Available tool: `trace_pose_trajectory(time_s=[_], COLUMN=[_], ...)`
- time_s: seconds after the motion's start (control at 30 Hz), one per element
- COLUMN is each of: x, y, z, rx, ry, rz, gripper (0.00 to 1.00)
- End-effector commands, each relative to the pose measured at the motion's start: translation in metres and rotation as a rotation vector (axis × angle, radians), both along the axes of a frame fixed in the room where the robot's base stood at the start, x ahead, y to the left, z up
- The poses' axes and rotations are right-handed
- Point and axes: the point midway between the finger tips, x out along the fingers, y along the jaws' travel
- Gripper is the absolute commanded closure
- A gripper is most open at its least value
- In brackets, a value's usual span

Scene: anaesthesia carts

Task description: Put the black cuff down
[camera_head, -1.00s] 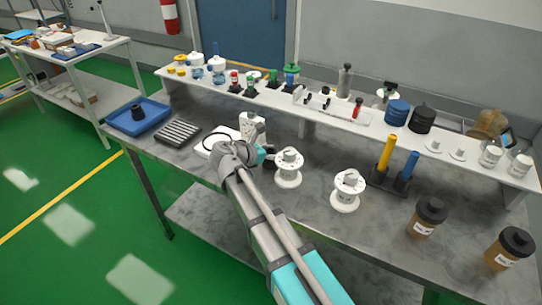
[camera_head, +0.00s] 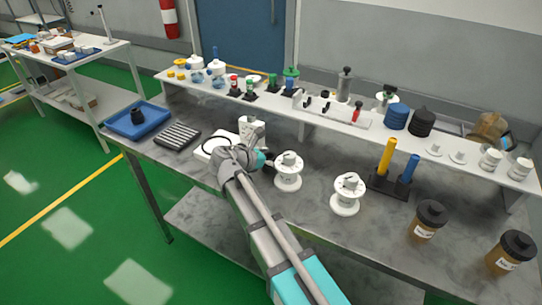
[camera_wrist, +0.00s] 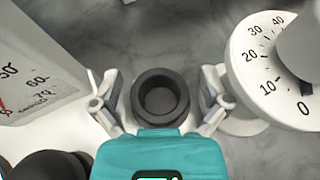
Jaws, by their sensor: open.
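The black cuff (camera_wrist: 139,98) is a short dark ring with a round hollow, seen from above in the wrist view. It stands upright on the grey tabletop between the fingers of my gripper (camera_wrist: 161,92). The fingers are open, one on each side of the cuff, with a visible gap on both sides. In the head view my arm and wrist hide the cuff, and the fingertips cannot be made out clearly.
A white dial spool (camera_head: 288,171) stands close to the right of my gripper, another (camera_head: 346,194) farther right. A white gauge box (camera_head: 251,131) is close behind. A slotted black rack (camera_head: 178,135) and a blue tray (camera_head: 122,128) holding a dark piece lie left.

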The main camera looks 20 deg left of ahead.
Motion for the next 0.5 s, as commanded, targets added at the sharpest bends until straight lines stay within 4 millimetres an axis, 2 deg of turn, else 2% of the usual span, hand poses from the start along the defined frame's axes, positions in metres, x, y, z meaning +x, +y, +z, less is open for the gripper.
trace_pose_trajectory(time_s=[0.33, 0.5], x=[0.0, -0.013], y=[0.0, 0.008], z=[0.004, 0.011], rx=[0.0, 0.0], ry=[0.0, 0.0], rz=[0.0, 0.003], gripper=[0.04, 0.04])
